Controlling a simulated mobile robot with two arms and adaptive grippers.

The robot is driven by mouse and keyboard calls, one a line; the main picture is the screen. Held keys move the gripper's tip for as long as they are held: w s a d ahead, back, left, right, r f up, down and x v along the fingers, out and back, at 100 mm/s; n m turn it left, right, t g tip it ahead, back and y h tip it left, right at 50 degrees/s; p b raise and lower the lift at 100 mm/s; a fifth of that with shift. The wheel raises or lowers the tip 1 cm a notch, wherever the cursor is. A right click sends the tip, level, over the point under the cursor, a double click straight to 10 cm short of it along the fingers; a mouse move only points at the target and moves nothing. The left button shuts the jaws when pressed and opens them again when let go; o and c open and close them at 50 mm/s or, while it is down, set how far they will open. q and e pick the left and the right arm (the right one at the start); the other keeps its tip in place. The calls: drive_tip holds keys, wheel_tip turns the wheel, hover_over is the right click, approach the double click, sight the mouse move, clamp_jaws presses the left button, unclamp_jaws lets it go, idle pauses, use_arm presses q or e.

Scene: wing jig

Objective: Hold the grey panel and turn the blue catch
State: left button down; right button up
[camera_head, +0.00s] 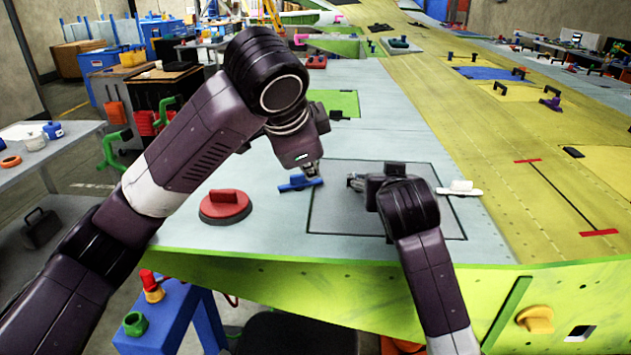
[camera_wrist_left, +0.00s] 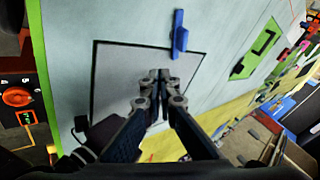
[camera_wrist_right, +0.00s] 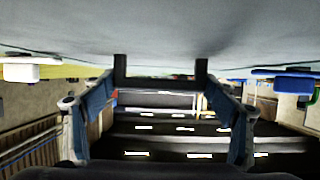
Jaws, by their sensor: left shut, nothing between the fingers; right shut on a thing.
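The grey panel (camera_head: 335,215) lies in the light grey wing skin inside a dark outline; it also shows in the left wrist view (camera_wrist_left: 115,80). The blue catch (camera_head: 296,185) sits at the panel's left edge in the head view, and in the left wrist view (camera_wrist_left: 179,36) it lies across the outline. My left gripper (camera_head: 314,172) is shut and empty, close above the catch's right end; its fingertips (camera_wrist_left: 160,76) show over the panel. My right gripper (camera_head: 357,182) is shut on the panel's black handle (camera_wrist_right: 160,80), mostly hidden in the head view.
A white catch (camera_head: 460,188) sits at the panel's right edge. A red round piece with a grip (camera_head: 225,206) stands on the skin left of the panel. A blue stand (camera_head: 175,320) is below the green front edge. The skin behind the panel is fairly clear.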

sight(300, 180)
use_arm(q)
drive_tip(key=shift+n+h, duration=0.3)
drive_tip(key=shift+n, duration=0.6)
drive_tip(key=x, duration=0.5)
drive_tip(key=s+x, duration=0.1)
drive_tip(key=x, duration=0.2)
drive_tip(key=shift+d+f, duration=0.2)
drive_tip(key=shift+f, duration=0.2)
drive_tip(key=w, duration=0.2)
drive_tip(key=w+a, duration=0.1)
drive_tip(key=shift+w+f, duration=0.1)
drive_tip(key=shift+f, duration=0.25)
drive_tip(key=shift+w+a, duration=0.2)
drive_tip(key=shift+w, duration=0.35)
